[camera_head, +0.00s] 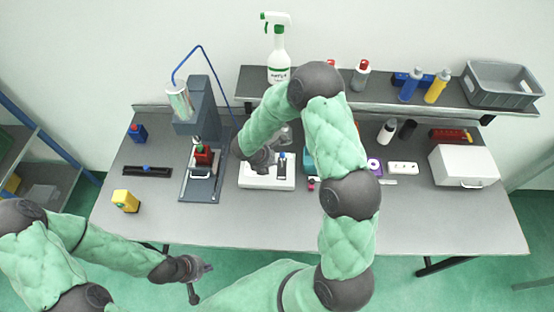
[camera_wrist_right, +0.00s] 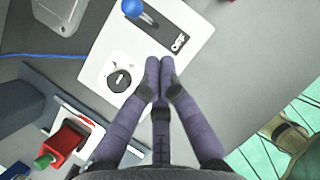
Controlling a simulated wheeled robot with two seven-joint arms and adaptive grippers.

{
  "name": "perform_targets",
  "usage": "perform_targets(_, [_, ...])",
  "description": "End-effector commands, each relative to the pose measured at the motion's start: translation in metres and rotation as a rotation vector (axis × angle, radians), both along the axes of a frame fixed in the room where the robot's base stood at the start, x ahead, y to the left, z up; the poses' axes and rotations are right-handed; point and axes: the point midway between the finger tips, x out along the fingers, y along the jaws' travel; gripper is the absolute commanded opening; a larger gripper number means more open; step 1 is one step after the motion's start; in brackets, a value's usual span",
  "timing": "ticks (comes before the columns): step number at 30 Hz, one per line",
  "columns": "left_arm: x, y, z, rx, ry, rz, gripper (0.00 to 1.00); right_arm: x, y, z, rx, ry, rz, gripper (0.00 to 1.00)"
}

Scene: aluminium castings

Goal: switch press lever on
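A white control box (camera_head: 254,184) stands on the table, in the middle of the head view. It carries a lever with a blue knob on a dark slotted plate; the blue knob (camera_wrist_right: 132,8) is at the top edge of the right wrist view. A round black dial (camera_wrist_right: 119,80) sits on the same white face. My right gripper (camera_wrist_right: 160,68) is over the box with its fingertips together and nothing visible between them, beside the dial and apart from the lever. My left gripper (camera_head: 203,282) hangs before the table's front edge, fingers spread and empty.
A grey press (camera_head: 196,105) with a red part (camera_head: 203,155) under it stands left of the box. A yellow container (camera_head: 125,201) and a black strip (camera_head: 147,171) lie further left. A white case (camera_head: 463,166) is at the right. The front right tabletop is clear.

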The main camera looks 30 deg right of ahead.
Motion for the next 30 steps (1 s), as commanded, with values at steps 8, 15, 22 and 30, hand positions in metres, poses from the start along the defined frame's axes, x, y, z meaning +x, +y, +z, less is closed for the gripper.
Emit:
perform_targets(8, [0.0, 0.0, 0.0, 0.0, 0.0, 0.0, 0.0, 0.004, 0.02, 0.057, 0.001, -0.007, 0.0, 0.0])
perform_targets(15, [0.0, 0.0, 0.0, 0.0, 0.0, 0.0, 0.0, 0.005, 0.031, 0.086, 0.001, -0.003, -0.001, 0.0])
perform_targets(22, [0.0, 0.0, 0.001, 0.0, 0.0, 0.0, 0.0, 0.005, 0.033, 0.093, 0.0, 0.0, -0.001, 0.0])
perform_targets(30, [0.0, 0.0, 0.001, 0.0, 0.0, 0.0, 0.0, 0.005, 0.033, 0.093, 0.001, -0.002, -0.001, 0.0])
